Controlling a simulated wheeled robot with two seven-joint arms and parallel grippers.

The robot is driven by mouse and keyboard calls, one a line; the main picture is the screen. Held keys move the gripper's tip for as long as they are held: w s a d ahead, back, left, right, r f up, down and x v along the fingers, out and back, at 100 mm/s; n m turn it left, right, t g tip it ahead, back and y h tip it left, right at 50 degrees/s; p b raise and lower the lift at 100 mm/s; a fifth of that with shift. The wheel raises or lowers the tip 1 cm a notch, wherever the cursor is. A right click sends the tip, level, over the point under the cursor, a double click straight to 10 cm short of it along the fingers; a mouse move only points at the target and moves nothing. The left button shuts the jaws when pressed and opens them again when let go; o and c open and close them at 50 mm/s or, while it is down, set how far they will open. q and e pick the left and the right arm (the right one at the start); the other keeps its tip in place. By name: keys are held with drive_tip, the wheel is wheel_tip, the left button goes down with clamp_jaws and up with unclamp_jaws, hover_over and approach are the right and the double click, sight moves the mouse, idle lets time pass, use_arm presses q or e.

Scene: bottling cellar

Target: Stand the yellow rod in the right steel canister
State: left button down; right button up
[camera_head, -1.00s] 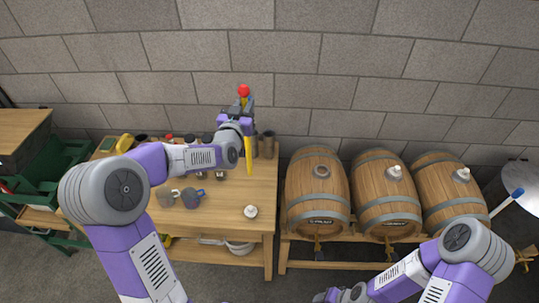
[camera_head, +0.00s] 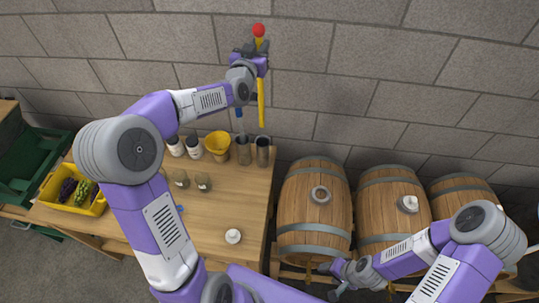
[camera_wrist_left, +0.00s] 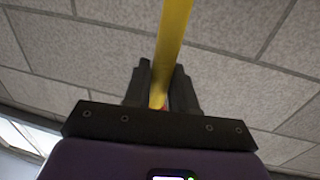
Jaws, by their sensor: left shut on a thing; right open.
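My left gripper (camera_head: 256,57) is shut on the yellow rod (camera_head: 261,108), which hangs upright with a red ball at its top. In the left wrist view the yellow rod (camera_wrist_left: 173,40) runs between the fingers. Two steel canisters stand side by side at the table's back right corner. In the head view the rod's lower end appears just above the right steel canister (camera_head: 262,154); the depth between them is hard to judge. The left steel canister (camera_head: 243,153) has a blue-ended thing (camera_head: 239,113) above its mouth. My right gripper (camera_head: 338,280) is open and empty at the bottom.
A yellow funnel-like vessel (camera_head: 217,143) and white-labelled bottles (camera_head: 193,148) stand left of the canisters. Two small cups (camera_head: 203,183) and a white knobbed thing (camera_head: 233,236) are on the table (camera_head: 225,210). A yellow crate (camera_head: 96,206) is at left, barrels (camera_head: 314,205) at right.

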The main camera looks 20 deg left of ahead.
use_arm(q)
drive_tip(key=b, duration=0.6)
hover_over(261, 112)
drive_tip(key=w, duration=0.1)
wheel_tip(261, 112, down, 7)
wheel_tip(261, 112, down, 18)
drive_tip(key=shift+s+a+r+p, duration=0.1)
drive_tip(key=shift+a+p, duration=0.05)
drive_tip(key=shift+p, duration=0.15)
drive_tip(key=c, duration=0.9)
unclamp_jaws()
drive_tip(key=shift+f, duration=0.2)
